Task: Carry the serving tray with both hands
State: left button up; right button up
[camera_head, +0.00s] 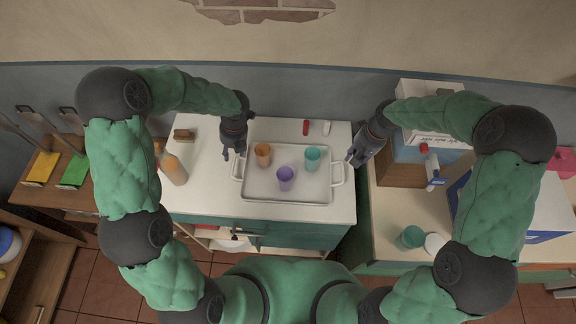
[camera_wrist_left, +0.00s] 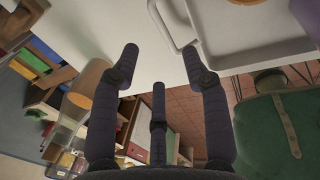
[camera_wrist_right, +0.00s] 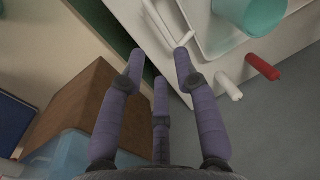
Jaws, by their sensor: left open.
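A white serving tray (camera_head: 316,192) lies flat on the white counter, with a loop handle at each short side. An orange cup (camera_head: 263,154), a purple cup (camera_head: 286,178) and a teal cup (camera_head: 312,157) stand on it. My left gripper (camera_head: 232,154) is open and empty by the left handle; the handle (camera_wrist_left: 168,30) lies just beyond its fingertips in the left wrist view. My right gripper (camera_head: 356,158) is open and empty, up and right of the right handle (camera_head: 338,175). In the right wrist view that handle (camera_wrist_right: 160,22) lies beyond its fingertips.
A gap separates this counter from the right one, which holds boxes and a teal cup (camera_head: 412,236).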

pick_arm(q)
jog(key=shift+s, duration=0.25)
pick_arm(e)
jog(key=shift+s, duration=0.2)
pick_arm(q)
jog(key=f, duration=0.3)
jog(key=a+f, duration=0.1)
jog(key=f, duration=0.3)
jog(key=a+f, duration=0.1)
jog(key=f, duration=0.2)
jog(key=shift+w+f, duration=0.1)
jog(key=shift+f, duration=0.2)
pick_arm(e)
jog(key=f, duration=0.3)
jog(key=a+f, duration=0.1)
jog(key=f, duration=0.3)
jog(key=a+f, duration=0.1)
jog(key=f, duration=0.2)
jog(key=shift+w+f, duration=0.1)
jog(key=shift+f, duration=0.2)
pick_arm(q)
jog(key=c, duration=0.5)
pick_arm(e)
jog(key=c, duration=0.5)
pick_arm(q)
grip_shut()
pick_arm(e)
grip_shut()
